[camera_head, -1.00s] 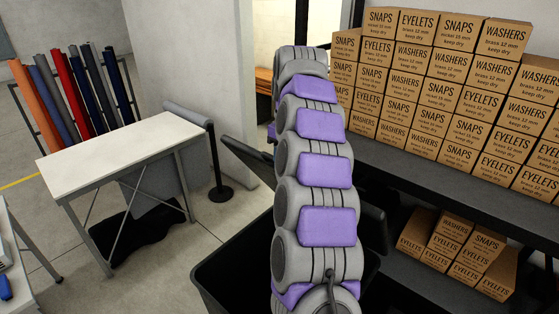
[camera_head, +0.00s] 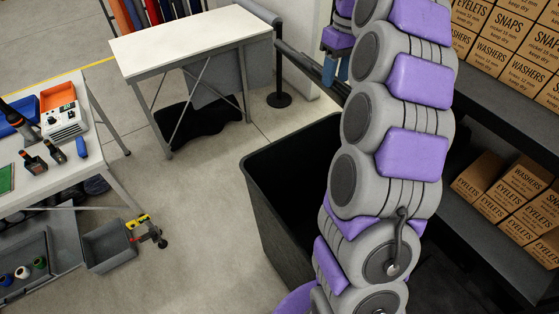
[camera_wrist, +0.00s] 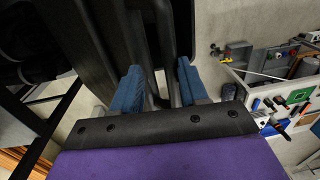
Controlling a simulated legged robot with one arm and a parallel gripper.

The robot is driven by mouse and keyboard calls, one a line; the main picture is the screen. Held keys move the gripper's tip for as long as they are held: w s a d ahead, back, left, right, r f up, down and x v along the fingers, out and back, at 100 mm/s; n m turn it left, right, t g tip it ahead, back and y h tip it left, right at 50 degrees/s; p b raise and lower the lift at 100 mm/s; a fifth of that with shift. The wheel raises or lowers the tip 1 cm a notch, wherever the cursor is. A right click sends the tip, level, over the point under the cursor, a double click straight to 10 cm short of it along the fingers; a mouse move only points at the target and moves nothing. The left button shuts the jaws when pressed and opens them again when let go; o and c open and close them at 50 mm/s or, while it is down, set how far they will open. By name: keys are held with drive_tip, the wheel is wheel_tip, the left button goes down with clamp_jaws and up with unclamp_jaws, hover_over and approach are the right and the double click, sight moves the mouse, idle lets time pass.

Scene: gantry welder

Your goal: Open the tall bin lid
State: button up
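The tall black bin (camera_head: 262,205) stands in front of me, left of my arm. Its top is open on the near side and its dark inside shows. Its dark lid (camera_head: 303,64) shows as a raised, narrow tilted edge behind the bin, partly hidden by my arm. My gripper (camera_head: 337,67) is at the right end of this edge, with blue fingertips pointing down. In the wrist view my gripper (camera_wrist: 158,88) has its blue fingers apart. Dark strips, apparently the lid, run between or just beyond them; I cannot tell if they touch.
A white-topped table (camera_head: 190,40) stands behind and left of the bin. A workbench (camera_head: 60,155) with tools is at the left. Shelves (camera_head: 500,110) with cardboard boxes are close on the right.

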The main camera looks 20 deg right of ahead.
drive_tip(key=s+a+f+b, duration=0.2)
drive_tip(key=a+f+b, duration=0.4)
drive_tip(key=f, duration=0.3)
drive_tip(key=s+a+f+b, duration=0.3)
drive_tip(key=a+f+b, duration=0.3)
drive_tip(key=a+f, duration=0.3)
drive_tip(key=shift+a+f+b, duration=0.2)
drive_tip(key=shift+f+b, duration=0.15)
drive_tip(key=shift+f, duration=0.4)
drive_tip(key=shift+s, duration=0.1)
